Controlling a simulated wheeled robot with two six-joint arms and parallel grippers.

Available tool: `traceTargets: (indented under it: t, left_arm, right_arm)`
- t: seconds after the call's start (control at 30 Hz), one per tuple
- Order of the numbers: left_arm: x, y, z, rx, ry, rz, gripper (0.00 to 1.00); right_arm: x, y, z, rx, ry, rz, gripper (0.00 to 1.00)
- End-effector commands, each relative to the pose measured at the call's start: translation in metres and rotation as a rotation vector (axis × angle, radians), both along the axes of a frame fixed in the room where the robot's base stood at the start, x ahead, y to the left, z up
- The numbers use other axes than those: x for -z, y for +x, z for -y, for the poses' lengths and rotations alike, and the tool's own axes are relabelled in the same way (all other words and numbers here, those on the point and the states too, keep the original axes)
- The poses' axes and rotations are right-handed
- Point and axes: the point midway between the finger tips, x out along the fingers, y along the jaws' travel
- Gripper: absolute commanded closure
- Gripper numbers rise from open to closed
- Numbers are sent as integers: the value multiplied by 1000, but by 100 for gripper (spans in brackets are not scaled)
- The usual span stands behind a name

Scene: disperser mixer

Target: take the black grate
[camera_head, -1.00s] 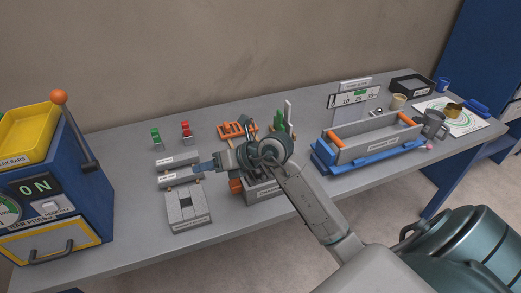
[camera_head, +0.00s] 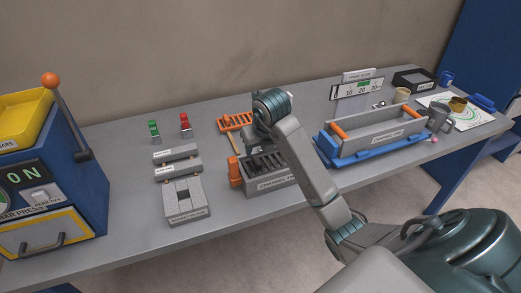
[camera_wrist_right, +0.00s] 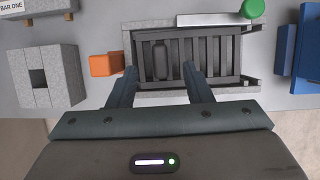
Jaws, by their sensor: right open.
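The black grate (camera_wrist_right: 205,60) is a dark slatted piece lying inside the grey open tray (camera_wrist_right: 190,95). A small dark upright piece (camera_wrist_right: 160,60) stands among its slats, left of the middle. In the head view the grate (camera_head: 264,163) shows partly, below my right arm. My right gripper (camera_wrist_right: 159,78) is open, its two fingers reaching over the tray's near wall, either side of the upright piece. My left gripper is in neither view.
An orange block (camera_wrist_right: 106,64) sits just left of the tray. An orange rack (camera_head: 234,121) lies behind it. Labelled grey bars (camera_head: 178,171) and a grey block (camera_head: 186,204) are left. A long grey tray with orange handles (camera_head: 378,134) on a blue base is right.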

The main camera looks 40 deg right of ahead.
Motion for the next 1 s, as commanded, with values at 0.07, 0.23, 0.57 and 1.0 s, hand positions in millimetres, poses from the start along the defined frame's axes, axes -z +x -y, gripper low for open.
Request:
traceTargets:
  t: [0.07,0.23,0.57,1.0]
  left_arm:
    - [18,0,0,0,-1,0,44]
    - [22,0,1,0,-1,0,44]
    - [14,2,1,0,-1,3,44]
    - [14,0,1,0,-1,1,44]
  right_arm:
    - [16,4,1,0,1,0,55]
    - [38,14,2,0,2,-3,55]
    - [60,24,5,-1,0,0,55]
    - [61,25,5,-1,1,0,88]
